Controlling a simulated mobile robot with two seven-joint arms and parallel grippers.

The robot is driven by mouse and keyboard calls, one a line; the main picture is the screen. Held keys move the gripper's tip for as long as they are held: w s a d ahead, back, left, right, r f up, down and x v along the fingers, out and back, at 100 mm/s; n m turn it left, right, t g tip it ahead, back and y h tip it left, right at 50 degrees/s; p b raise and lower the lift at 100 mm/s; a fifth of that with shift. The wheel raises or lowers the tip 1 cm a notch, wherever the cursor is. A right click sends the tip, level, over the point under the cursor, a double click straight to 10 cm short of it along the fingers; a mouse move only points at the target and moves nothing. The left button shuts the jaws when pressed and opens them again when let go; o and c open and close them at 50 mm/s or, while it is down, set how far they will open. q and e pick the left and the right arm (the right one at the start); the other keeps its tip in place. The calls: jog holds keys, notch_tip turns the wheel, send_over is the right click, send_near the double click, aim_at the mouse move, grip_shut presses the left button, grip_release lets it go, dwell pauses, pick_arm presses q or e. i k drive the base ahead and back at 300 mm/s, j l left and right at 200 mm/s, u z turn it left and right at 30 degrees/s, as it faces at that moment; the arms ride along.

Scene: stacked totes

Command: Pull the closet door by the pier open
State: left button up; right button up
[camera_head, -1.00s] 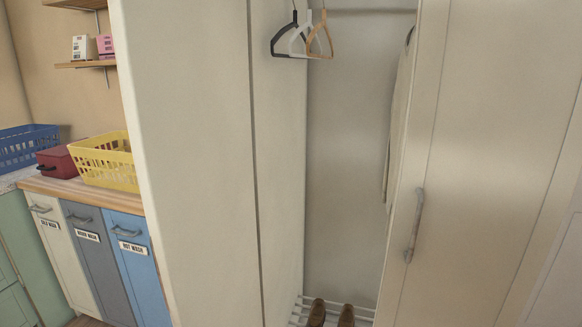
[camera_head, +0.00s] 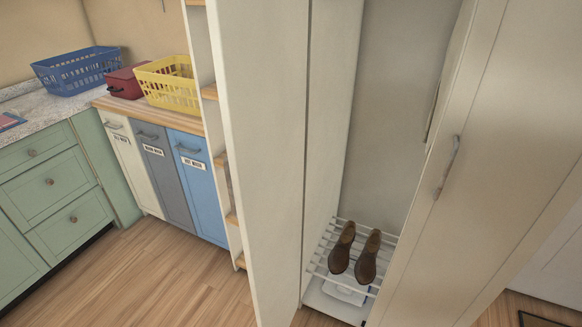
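The closet's left side is open, with its inside in view. A pale, tall panel (camera_head: 262,150) stands at the left of the opening, beside the narrow pier of wooden shelves (camera_head: 209,92), and partly hides it. It looks like the left closet door swung outward; no handle shows on its visible face. Neither of my grippers is in view.
Brown shoes (camera_head: 354,253) stand on a white rack (camera_head: 325,252) in the closet. At left are bins (camera_head: 197,190), green drawers (camera_head: 60,195), a blue basket (camera_head: 76,72), a yellow basket (camera_head: 168,86) and a red box (camera_head: 124,82). The wooden floor (camera_head: 150,275) at lower left is clear.

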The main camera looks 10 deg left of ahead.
aim_at(503, 169)
jog(key=i+j+z, duration=0.2)
jog(key=j+z, duration=0.15)
jog(key=j, duration=0.35)
jog(key=i+j+z, duration=0.1)
jog(key=j+z, duration=0.25)
jog(key=j, duration=0.4)
jog(key=j+z, duration=0.35)
jog(key=j, duration=0.4)
